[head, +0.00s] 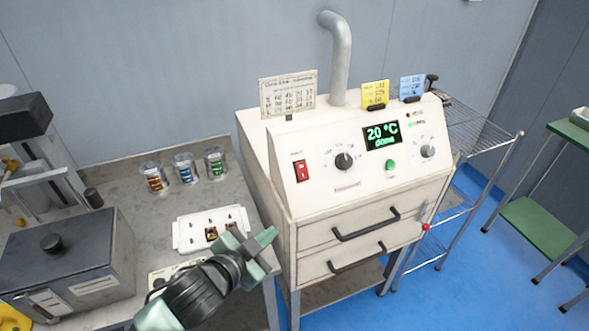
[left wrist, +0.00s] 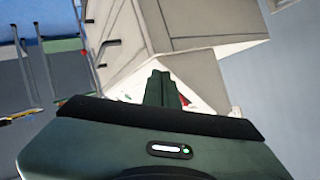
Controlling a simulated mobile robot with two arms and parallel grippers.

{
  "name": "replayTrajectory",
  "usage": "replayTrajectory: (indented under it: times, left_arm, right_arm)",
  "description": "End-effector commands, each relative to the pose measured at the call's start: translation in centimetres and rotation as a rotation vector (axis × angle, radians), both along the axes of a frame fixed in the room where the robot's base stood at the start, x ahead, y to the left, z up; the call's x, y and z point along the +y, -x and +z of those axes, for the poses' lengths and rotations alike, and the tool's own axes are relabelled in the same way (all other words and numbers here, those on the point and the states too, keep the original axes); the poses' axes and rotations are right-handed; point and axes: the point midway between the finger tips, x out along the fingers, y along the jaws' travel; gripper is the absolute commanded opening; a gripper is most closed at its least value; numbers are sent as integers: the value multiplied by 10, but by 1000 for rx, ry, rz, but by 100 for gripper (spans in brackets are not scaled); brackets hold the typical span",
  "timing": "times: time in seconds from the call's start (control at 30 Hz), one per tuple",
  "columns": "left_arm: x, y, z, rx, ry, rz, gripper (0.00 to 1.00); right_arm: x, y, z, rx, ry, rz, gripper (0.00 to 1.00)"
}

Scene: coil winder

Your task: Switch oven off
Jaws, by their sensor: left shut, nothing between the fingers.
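The oven (head: 320,205) is a cream cabinet with a sloped control panel and two drawers with dark handles. Its red rocker switch (head: 301,170) is at the left of the panel. My left gripper (head: 270,236) is shut and empty, left of the oven's front and below the switch. In the left wrist view, its shut fingers (left wrist: 160,88) point at the oven (left wrist: 185,25), and a bit of red shows just behind them. My right gripper is not in view.
A grey bench (head: 130,215) on the left holds a white tray (head: 210,229), several jars of coloured wire and a dark box (head: 68,262). A pipe (head: 338,55) rises from the oven. A wire rack (head: 480,130) stands right of it, above blue floor.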

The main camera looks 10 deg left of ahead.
Motion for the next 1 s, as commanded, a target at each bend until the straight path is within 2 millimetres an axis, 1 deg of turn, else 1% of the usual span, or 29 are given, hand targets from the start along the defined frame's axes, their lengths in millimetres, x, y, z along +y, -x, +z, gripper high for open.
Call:
replayTrajectory:
  times: [0.03, 0.1, 0.2, 0.33, 0.5, 0.6, 1.0]
  left_arm:
    - [-6, -17, 20, -105, -40, -84, 0]
    - [-15, -32, 42, -223, -81, -195, 0]
    - [-17, -45, 64, -359, -141, -340, 0]
    - [-6, -53, 82, -467, -207, -484, 0]
    - [12, -55, 93, -532, -259, -591, 0]
    - [18, -55, 96, -543, -269, -617, 0]
    - [17, -55, 97, -548, -269, -624, 0]
  right_arm:
    - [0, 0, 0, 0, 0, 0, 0]
    - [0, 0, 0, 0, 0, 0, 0]
    - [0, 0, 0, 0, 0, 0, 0]
    - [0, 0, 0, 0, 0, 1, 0]
    - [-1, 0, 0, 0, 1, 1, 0]
    - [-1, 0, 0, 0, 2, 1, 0]
    - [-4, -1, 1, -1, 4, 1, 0]
